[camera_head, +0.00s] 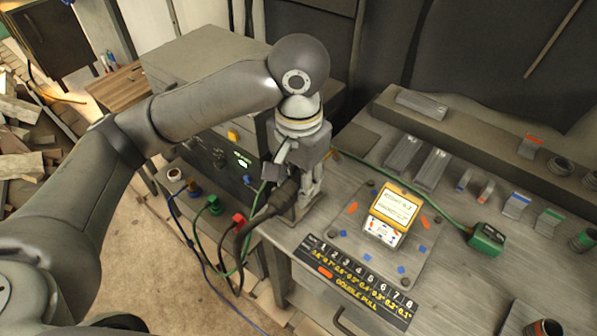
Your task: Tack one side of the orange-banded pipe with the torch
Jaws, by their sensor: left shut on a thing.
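My left gripper (303,188) is at the near left corner of the workbench, shut on the torch (277,200). The torch has a dark handle, and dark cable hangs from it past the bench edge. Its tip is hard to make out behind the fingers. A short pipe (543,328) with some orange on it is cut off at the bottom right edge; I cannot tell for sure that it is the orange-banded pipe. Another orange-marked piece (531,142) lies at the back right. My left gripper is well apart from both. My right gripper is not in view.
A yellow-and-white display box (394,214) stands on a plate mid-bench. A numbered black chart (354,284) lies in front. A green clamp (487,239) with a green cable lies right. Metal bars (418,163) and colour-marked pieces (516,205) lie behind. Cables hang from a machine (215,165) at left.

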